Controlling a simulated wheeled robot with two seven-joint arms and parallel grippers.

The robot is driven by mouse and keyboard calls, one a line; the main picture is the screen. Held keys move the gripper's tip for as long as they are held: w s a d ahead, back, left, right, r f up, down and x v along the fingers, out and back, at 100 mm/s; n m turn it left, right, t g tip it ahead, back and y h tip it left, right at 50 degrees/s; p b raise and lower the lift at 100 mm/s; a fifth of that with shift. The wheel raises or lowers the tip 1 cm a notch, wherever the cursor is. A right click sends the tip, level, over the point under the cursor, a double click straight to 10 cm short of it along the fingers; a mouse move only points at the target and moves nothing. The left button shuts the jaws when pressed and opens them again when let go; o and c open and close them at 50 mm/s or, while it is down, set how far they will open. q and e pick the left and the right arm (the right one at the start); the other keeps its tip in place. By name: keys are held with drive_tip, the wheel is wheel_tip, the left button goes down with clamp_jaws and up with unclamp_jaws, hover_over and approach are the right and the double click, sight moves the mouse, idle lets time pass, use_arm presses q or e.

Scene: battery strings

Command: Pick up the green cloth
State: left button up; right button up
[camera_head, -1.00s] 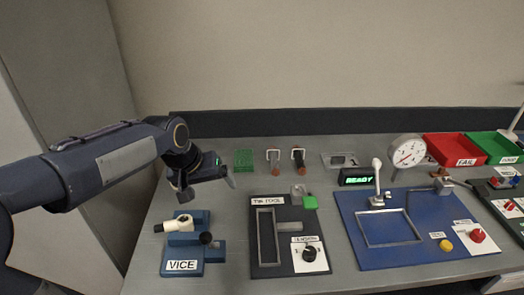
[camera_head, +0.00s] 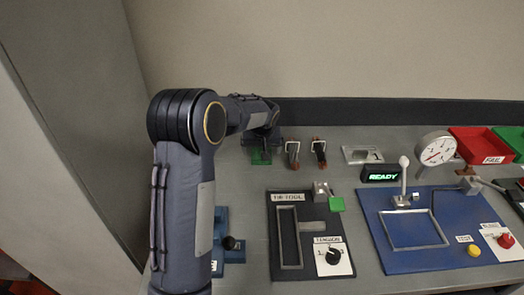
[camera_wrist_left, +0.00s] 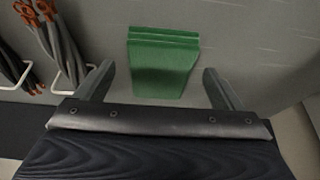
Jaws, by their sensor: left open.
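The green cloth (camera_wrist_left: 163,62) lies folded on the grey bench, with ridged folds along one edge. In the head view the green cloth (camera_head: 260,157) is partly hidden behind my left gripper (camera_head: 262,146). In the left wrist view my left gripper (camera_wrist_left: 158,84) is open, with one finger to each side of the cloth. Nothing is between the fingers' grip, and I cannot tell the exact height above the cloth. My right gripper is not in view.
Two holders with orange-handled tools (camera_head: 292,152) and (camera_head: 319,152) stand just right of the cloth. The tie tool board (camera_head: 283,225) and blue vice (camera_head: 234,254) are nearer. A dark back panel (camera_head: 390,112) runs behind the bench.

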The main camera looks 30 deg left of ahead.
use_arm(q)
drive_tip(key=shift+w+a+f, duration=0.2)
drive_tip(key=shift+w+f, duration=0.05)
drive_tip(key=shift+f, duration=0.35)
drive_tip(key=c, duration=1.1)
drive_tip(key=shift+o, duration=0.2)
drive_tip(key=shift+r, duration=0.15)
drive_tip(key=shift+r, duration=0.5)
drive_tip(key=v, duration=0.3)
drive_tip(key=shift+w+b, duration=0.25)
drive_tip(key=shift+b, duration=0.15)
drive_tip(key=s+d+r, duration=0.2)
drive_tip(key=s+r, duration=0.1)
drive_tip(key=s+d+r+b, duration=0.1)
drive_tip(key=s+d+r, duration=0.2)
drive_tip(key=s, duration=0.1)
drive_tip(key=s+d+r+b, duration=0.1)
drive_tip(key=s+d+r, duration=0.2)
drive_tip(key=s, duration=0.1)
drive_tip(key=shift+w, duration=0.1)
